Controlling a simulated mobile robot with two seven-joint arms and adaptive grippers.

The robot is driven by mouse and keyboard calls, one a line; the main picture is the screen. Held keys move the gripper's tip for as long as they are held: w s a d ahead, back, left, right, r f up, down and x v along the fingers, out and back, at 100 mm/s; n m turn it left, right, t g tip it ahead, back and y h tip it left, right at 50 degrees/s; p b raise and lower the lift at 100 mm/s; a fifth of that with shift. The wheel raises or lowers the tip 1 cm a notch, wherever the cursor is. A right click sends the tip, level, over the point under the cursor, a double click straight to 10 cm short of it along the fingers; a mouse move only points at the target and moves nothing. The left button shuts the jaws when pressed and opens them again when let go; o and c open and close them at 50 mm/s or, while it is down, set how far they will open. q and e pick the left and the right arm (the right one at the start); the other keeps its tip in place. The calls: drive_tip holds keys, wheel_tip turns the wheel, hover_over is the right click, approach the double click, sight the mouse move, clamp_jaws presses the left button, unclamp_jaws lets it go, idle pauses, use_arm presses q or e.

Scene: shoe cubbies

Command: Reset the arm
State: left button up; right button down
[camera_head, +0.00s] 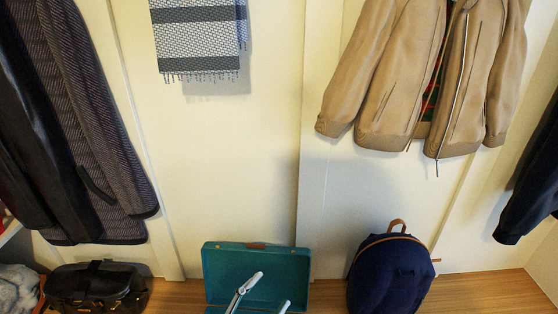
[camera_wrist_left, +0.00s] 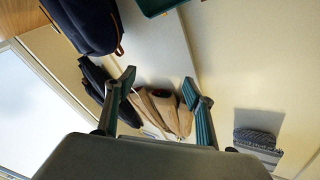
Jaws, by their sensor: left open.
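My left gripper (camera_head: 262,296) shows at the bottom of the head view, in front of an open teal case. Its two fingers are spread apart. In the left wrist view the left gripper (camera_wrist_left: 160,98) is open, with nothing between its fingertips. A tan jacket shows beyond the fingers there, farther off against the wall. My right gripper is in neither view.
The teal case (camera_head: 228,271) and a navy backpack (camera_head: 390,272) stand on the wooden bench (camera_head: 480,290). A black bag (camera_head: 95,288) is at the left. A tan jacket (camera_head: 385,75), a patterned scarf (camera_head: 200,40) and dark coats (camera_head: 80,110) hang above.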

use_arm(q)
drive_tip(key=s+a+f+n+g+y, duration=0.2)
drive_tip(key=s+a+f+n+y, duration=0.2)
drive_tip(key=a+f, duration=0.4)
drive_tip(key=s+a+f+n+g+y, duration=0.2)
drive_tip(key=s+a+f+n+y, duration=0.2)
drive_tip(key=s+a+f, duration=0.4)
wheel_tip(320, 180, down, 4)
drive_tip(key=shift+s+a+f+n+g, duration=0.2)
drive_tip(key=shift+a+n+g, duration=0.1)
drive_tip(key=shift+a+n, duration=0.5)
drive_tip(key=shift+w+d, duration=0.1)
